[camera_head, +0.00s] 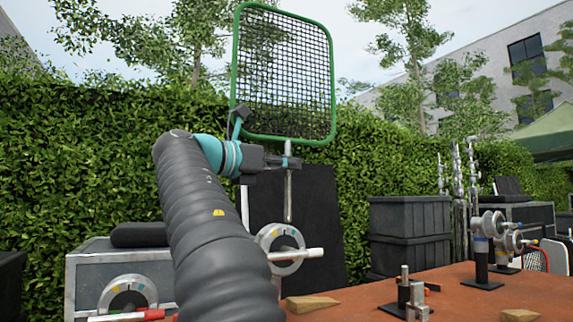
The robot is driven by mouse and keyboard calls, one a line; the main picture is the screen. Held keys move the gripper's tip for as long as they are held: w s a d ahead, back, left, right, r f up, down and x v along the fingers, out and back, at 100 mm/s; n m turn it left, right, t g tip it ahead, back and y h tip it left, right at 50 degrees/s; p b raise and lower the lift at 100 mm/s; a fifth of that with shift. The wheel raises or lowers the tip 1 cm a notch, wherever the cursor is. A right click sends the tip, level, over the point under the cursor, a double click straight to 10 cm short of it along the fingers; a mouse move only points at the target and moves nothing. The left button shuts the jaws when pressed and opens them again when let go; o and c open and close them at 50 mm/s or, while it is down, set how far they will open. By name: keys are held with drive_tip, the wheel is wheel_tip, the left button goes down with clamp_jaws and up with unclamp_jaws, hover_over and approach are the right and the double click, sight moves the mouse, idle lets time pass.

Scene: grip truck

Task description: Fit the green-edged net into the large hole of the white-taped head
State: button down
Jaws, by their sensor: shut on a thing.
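The green-edged net (284,72), a square black mesh in a green frame, stands upright above my gripper. A silver rod (289,195) runs down below its frame. My gripper (287,161) is shut on the net's rod, just below the frame. Below it is a round grey grip head (268,240) with a white handle (297,254); this looks like the white-taped head. The rod's lower end is above and beside this head, apart from it as far as I can tell. My arm hides part of the head's surroundings, and I cannot make out its large hole.
Another round head (128,286) with a red-ended handle is at lower left, by a grey case (85,268). The reddish table (455,303) holds wooden wedges (311,303), small clamps and more heads (488,224) on black stands. Dark crates (410,232) stand behind.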

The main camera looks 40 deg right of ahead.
sight(285, 203)
drive_tip(key=shift+a+f+b, duration=0.15)
drive_tip(key=shift+f+b, duration=1)
drive_tip(key=shift+f, duration=0.9)
drive_tip(key=shift+f+b, duration=0.85)
drive_tip(key=shift+f, duration=0.75)
drive_tip(key=shift+f, duration=0.3)
idle(0.3)
drive_tip(key=c, duration=1.1)
unclamp_jaws()
drive_tip(key=a, duration=0.8)
drive_tip(key=w+a, duration=0.1)
drive_tip(key=a, duration=0.3)
drive_tip(key=shift+s, duration=0.1)
